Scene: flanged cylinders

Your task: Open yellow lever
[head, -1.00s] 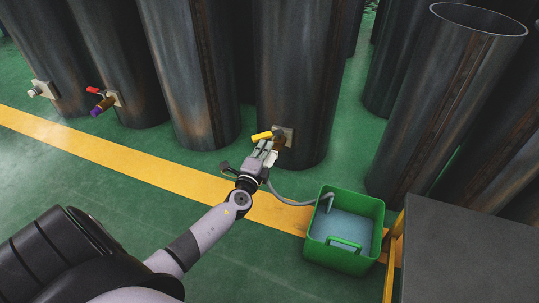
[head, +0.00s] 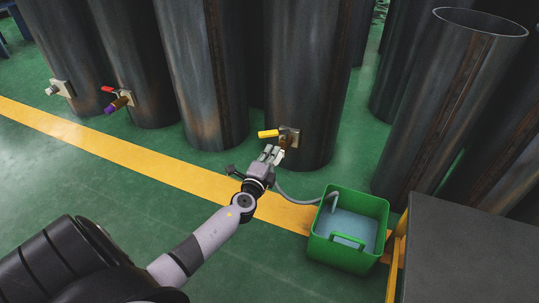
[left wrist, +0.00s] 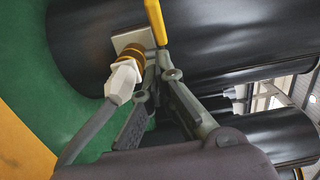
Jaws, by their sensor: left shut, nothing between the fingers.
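The yellow lever (head: 268,133) sticks out to the left from a valve on a dark cylinder (head: 306,90). In the left wrist view the lever (left wrist: 155,22) comes down from the top edge. Below it is the brass valve body (left wrist: 131,54), with a pale hexagonal connector (left wrist: 122,82) and a grey hose. My left gripper (head: 272,152) is just below the lever in the head view. Its fingers (left wrist: 163,64) are shut and empty, with the tips close to the lever's lower end and the valve; whether they touch is unclear. My right gripper is not in view.
The grey hose (head: 297,200) runs into a green bin (head: 345,262) holding a bluish liquid. A dark table or box (head: 470,250) stands at the right. Further left are a valve with a red handle (head: 108,89) and a pale fitting (head: 52,91).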

